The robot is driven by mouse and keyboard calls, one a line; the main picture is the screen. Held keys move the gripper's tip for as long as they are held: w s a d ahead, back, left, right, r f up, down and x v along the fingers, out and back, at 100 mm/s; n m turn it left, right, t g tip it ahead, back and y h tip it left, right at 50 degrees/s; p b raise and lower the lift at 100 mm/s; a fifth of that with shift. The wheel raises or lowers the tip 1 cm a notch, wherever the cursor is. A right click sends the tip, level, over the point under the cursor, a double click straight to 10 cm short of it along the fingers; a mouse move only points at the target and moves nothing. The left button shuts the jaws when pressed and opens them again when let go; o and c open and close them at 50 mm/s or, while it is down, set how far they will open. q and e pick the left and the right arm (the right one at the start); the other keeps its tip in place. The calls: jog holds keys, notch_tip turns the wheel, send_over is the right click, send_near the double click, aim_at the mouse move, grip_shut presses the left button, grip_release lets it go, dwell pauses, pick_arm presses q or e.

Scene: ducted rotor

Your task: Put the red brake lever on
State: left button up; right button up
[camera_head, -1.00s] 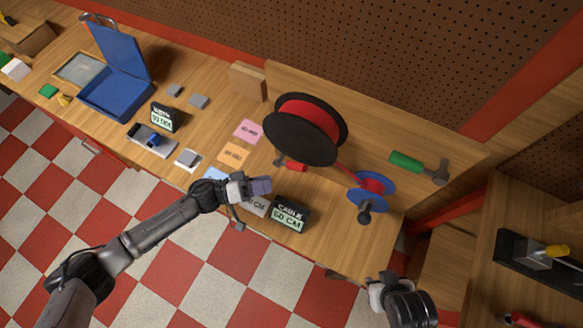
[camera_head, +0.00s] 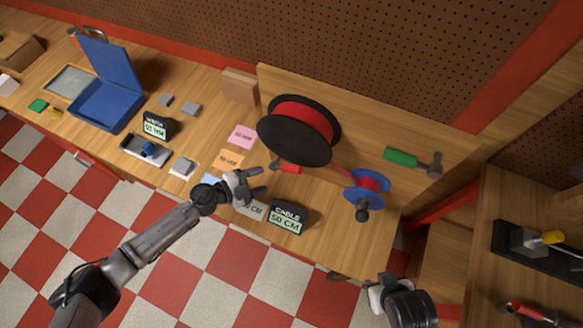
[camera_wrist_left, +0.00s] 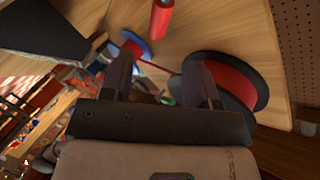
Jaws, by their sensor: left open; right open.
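The red brake lever (camera_head: 290,169) shows as a short red grip beside the lower edge of the large black reel with red cable (camera_head: 298,131). In the left wrist view its red grip (camera_wrist_left: 161,19) stands at the top, beyond the fingers. My left gripper (camera_head: 262,181) is open and empty, just left of and slightly below the red grip, apart from it. Its two fingers (camera_wrist_left: 160,65) fill the middle of the wrist view. A red cable runs from the reel to the blue spool (camera_head: 366,188). My right gripper (camera_head: 376,290) is open and empty, off the table's front edge.
A black display (camera_head: 288,217) reading "CABLE 50 CM" stands below the left gripper. Pink (camera_head: 241,137) and orange (camera_head: 230,160) cards lie to its left. An open blue case (camera_head: 106,100) lies far left.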

aim_at(288, 170)
pick_arm(q)
jog(key=b+x, duration=0.1)
jog(key=x, duration=1)
jog(key=shift+w+d, duration=0.1)
jog(key=shift+d, duration=0.2)
grip_shut()
